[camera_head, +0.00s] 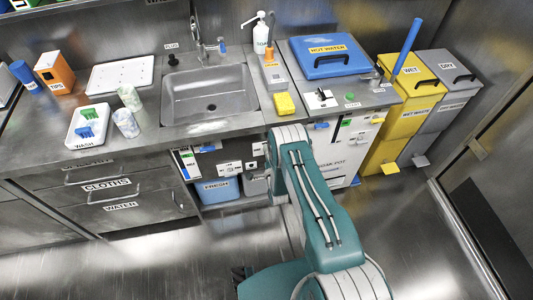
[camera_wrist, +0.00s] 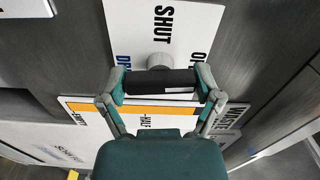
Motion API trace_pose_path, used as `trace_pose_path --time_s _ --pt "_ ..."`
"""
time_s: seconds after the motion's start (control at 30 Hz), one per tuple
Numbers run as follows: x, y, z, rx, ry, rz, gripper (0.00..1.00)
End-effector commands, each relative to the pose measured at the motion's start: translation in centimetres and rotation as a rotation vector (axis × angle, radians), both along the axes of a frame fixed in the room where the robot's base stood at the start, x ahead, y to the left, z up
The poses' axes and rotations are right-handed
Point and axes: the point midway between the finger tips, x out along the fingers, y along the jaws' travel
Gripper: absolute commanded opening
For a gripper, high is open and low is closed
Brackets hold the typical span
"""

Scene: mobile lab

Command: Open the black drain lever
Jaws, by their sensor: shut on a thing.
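In the wrist view, the black drain lever (camera_wrist: 150,82) lies across the picture between the two fingers of my gripper (camera_wrist: 160,84), which is shut on it. A round grey knob (camera_wrist: 160,61) sits just above the lever, on a white plate (camera_wrist: 130,25). The plate reads SHUT at the top; a blue word at left and a word starting OP at right are partly covered. In the head view, my teal arm reaches down to the front of the cabinet below the sink counter, and it hides the gripper and lever.
Below the lever, the wrist view shows a white panel with an orange stripe (camera_wrist: 85,106) and the word HALF. The head view shows a sink (camera_head: 210,92), a blue FRESH container (camera_head: 217,190), a yellow WET bin (camera_head: 405,110) and a grey DRY bin (camera_head: 443,85). The floor at left is clear.

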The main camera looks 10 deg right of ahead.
Motion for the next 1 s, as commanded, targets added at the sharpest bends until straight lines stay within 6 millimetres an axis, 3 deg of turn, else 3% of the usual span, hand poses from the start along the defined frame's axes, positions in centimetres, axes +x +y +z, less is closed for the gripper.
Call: trace_pose_path --time_s 0.57,0.6,1.0 --pt "-0.16 -0.40 -0.35 0.029 0.011 -0.010 0.35" --pt "-0.17 -0.40 -0.35 0.029 0.011 -0.010 1.00" --pt "-0.20 -0.09 -0.15 0.027 0.005 -0.003 1.00"
